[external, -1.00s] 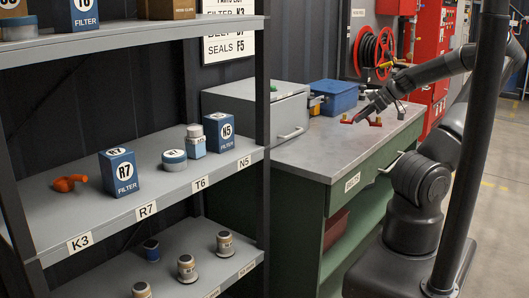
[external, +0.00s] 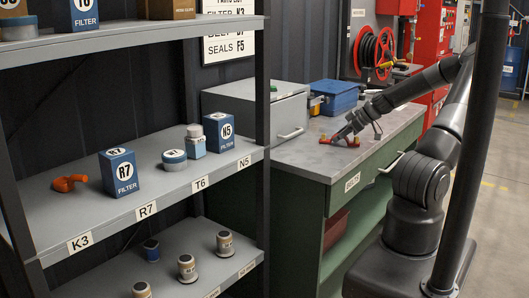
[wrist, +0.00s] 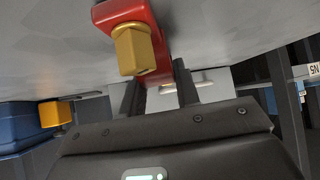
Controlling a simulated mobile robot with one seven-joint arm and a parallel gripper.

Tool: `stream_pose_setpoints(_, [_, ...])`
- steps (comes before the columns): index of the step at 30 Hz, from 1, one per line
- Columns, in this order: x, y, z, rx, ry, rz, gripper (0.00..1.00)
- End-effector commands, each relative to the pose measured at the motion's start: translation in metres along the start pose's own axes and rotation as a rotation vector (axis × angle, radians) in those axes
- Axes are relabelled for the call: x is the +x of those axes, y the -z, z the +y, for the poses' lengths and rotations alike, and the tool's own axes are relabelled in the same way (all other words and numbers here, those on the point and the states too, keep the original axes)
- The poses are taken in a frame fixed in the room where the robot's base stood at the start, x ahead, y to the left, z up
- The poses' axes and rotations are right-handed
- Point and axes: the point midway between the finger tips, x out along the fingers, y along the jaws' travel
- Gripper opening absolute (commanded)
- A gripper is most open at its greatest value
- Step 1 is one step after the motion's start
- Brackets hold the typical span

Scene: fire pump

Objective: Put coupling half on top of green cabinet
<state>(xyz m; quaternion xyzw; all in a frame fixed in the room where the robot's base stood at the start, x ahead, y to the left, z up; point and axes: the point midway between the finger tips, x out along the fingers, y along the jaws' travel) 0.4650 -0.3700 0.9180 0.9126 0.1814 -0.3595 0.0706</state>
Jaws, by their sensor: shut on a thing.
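The coupling half (external: 340,141) is red with gold lugs. In the external view it is at or just above the grey top of the green cabinet (external: 375,178), a bench with a drawer and an open lower shelf. My gripper (external: 343,136) reaches down to it from the right and is shut on it. In the wrist view the red body and a gold lug of the coupling half (wrist: 133,48) show at the top, by my gripper's fingers (wrist: 160,85). Whether its underside touches the bench top cannot be told.
A grey drawer unit (external: 250,106) and a blue bin (external: 333,97) stand at the back of the bench top. A shelf rack (external: 150,180) with filter boxes and jars stands at the left. The front of the bench top is mostly clear.

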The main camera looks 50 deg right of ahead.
Motion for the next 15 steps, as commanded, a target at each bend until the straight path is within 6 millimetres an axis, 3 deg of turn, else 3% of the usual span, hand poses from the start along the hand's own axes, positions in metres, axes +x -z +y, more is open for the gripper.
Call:
stream_pose_setpoints(8, [0.0016, -0.0016, 0.0002, -0.001, 0.0, 0.001, 0.0])
stream_pose_setpoints(9, [0.0013, -0.0016, 0.0001, -0.001, 0.0, 0.0, 0.32])
stream_pose_setpoints(15, [0.0012, -0.0015, 0.0002, -0.001, 0.0, 0.0, 0.49])
